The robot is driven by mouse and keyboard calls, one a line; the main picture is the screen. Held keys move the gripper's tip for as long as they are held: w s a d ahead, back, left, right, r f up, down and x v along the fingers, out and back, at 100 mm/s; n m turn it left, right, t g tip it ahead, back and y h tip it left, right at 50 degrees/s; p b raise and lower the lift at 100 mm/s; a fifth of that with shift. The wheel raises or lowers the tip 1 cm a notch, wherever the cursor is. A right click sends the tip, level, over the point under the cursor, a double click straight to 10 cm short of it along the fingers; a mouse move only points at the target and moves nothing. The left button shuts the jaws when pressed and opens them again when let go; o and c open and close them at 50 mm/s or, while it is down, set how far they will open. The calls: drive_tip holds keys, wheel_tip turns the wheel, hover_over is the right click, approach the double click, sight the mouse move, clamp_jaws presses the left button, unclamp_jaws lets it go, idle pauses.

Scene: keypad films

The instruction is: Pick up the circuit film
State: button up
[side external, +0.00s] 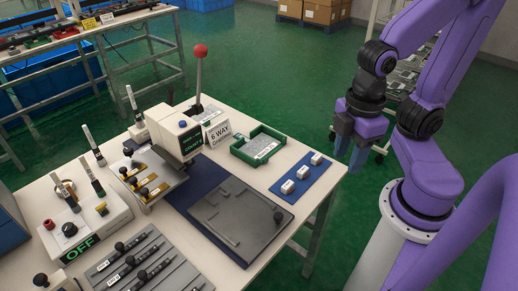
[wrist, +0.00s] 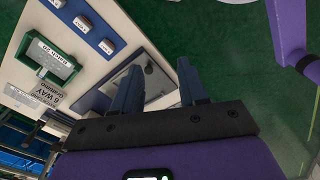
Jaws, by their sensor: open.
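My gripper (side external: 352,152) hangs open and empty beyond the right edge of the work table, above the green floor. In the wrist view its two fingers (wrist: 158,90) are apart with nothing between them. A green tray (side external: 239,151) stands on the table, left of my gripper, with a pale grey flat sheet (side external: 262,148) in it; this may be the circuit film, but I cannot tell for sure. The tray also shows in the wrist view (wrist: 62,68) at the left, with a white label on its side.
A blue mat (side external: 303,190) with three small white blocks lies nearest my gripper. A dark grey plate (side external: 240,225) lies in front of the tray. A press with a red-knobbed lever (side external: 200,52), a "6 WAY" sign (side external: 218,134) and switch boxes crowd the left.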

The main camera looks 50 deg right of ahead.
idle(0.4)
drive_tip(key=shift+c, duration=0.6)
drive_tip(key=m, duration=3.1)
hover_over(268, 153)
drive_tip(key=s+a, duration=0.2)
drive_tip(key=a, duration=0.1)
drive_tip(key=f, duration=1.7)
drive_tip(key=shift+s+a+f, duration=0.1)
drive_tip(key=shift+s+f, duration=0.1)
drive_tip(key=shift+f, duration=0.05)
drive_tip(key=shift+w+d+f, duration=0.1)
drive_tip(key=shift+f, duration=1.35)
drive_tip(key=shift+w+d+f, duration=0.1)
drive_tip(key=shift+f, duration=1.35)
